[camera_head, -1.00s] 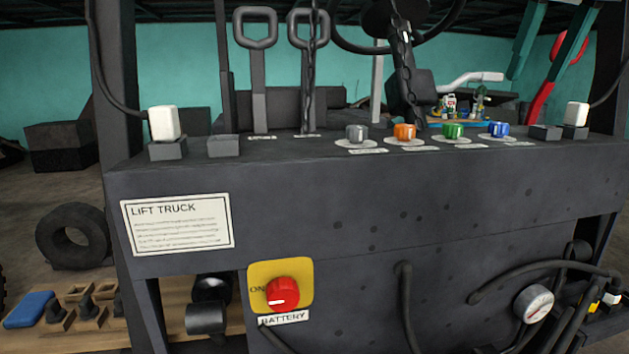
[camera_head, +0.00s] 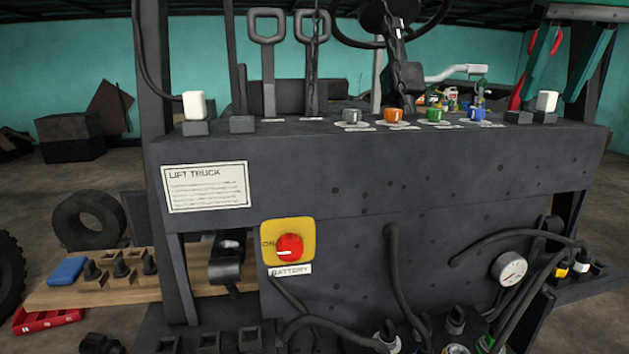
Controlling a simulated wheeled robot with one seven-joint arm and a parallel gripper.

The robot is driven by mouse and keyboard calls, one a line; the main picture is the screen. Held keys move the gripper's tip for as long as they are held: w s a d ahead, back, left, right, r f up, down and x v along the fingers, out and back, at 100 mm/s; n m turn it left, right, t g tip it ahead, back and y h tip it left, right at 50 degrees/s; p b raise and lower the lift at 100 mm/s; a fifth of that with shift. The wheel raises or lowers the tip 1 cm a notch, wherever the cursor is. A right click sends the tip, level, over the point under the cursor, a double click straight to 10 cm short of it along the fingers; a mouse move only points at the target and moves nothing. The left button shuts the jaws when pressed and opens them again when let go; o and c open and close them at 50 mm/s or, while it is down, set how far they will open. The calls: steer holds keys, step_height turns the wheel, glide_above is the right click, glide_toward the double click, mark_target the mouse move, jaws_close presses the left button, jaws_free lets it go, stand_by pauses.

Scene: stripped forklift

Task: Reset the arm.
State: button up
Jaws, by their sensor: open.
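My gripper and arm do not show in this view. The dark forklift panel (camera_head: 330,180) fills the middle, with a white LIFT TRUCK plate (camera_head: 205,187) at its left. Below the plate, a yellow battery switch (camera_head: 288,224) carries a red knob (camera_head: 289,248) beside the word ON. Two upright lever handles (camera_head: 266,70) stand behind the panel's top, and a chain hangs in front of the right one.
Grey, orange, green and blue knobs (camera_head: 393,116) line the panel top. Hoses and a round gauge (camera_head: 509,269) sit low right. A wooden board (camera_head: 130,289) with a blue block (camera_head: 68,271) and a tyre (camera_head: 89,221) are at left. Open floor lies beyond.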

steer(key=s+d+f+m+g, duration=0.15)
steer(key=s+f, duration=0.35)
steer(key=f, duration=0.6)
steer(key=s+d+f+m+g, duration=0.1)
steer(key=s+d+f+m, duration=0.15)
steer(key=s+f, duration=0.65)
steer(key=s+a+f, duration=0.1)
steer(key=s+f, duration=0.3)
steer(key=f, duration=0.6)
steer(key=s+f+g, duration=0.1)
steer(key=s+f, duration=0.4)
steer(key=f, duration=0.5)
steer(key=shift+s+a+f+m+y, duration=0.25)
steer(key=shift+a+f+m+y, duration=0.1)
steer(key=shift+m+y, duration=0.05)
